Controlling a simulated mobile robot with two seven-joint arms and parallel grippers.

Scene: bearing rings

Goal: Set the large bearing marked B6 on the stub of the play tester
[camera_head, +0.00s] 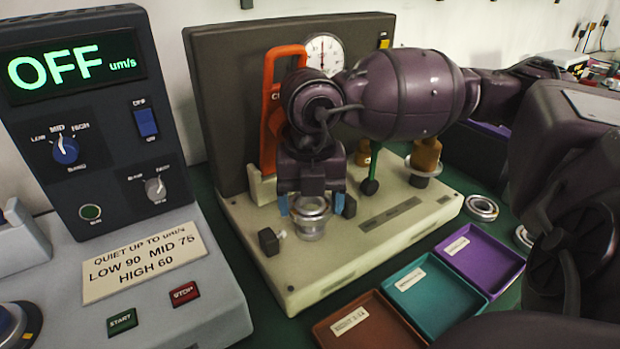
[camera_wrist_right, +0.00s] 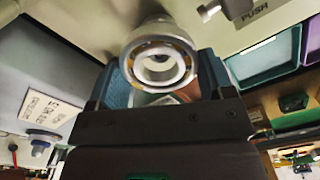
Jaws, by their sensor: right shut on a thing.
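My right gripper (camera_head: 311,204) points down over the front of the play tester's cream base (camera_head: 365,245). Its blue fingertips are shut on a large metal bearing (camera_head: 311,206), with one finger on each side. In the right wrist view the bearing (camera_wrist_right: 160,66) shows its face, balls and open bore between the blue fingers. A metal cylindrical part lies in line with the bearing, just below it in the head view. I cannot tell whether the bearing is seated on it or just above it. No B6 mark is legible. My left gripper is not in view.
The tester's dark back panel (camera_head: 222,85) carries a dial gauge (camera_head: 324,53) and an orange handle (camera_head: 270,125). Brown (camera_head: 385,333), teal (camera_head: 445,312) and purple (camera_head: 500,262) trays lie in front. Another bearing (camera_head: 482,208) lies at right. A console (camera_head: 85,170) reading OFF stands left.

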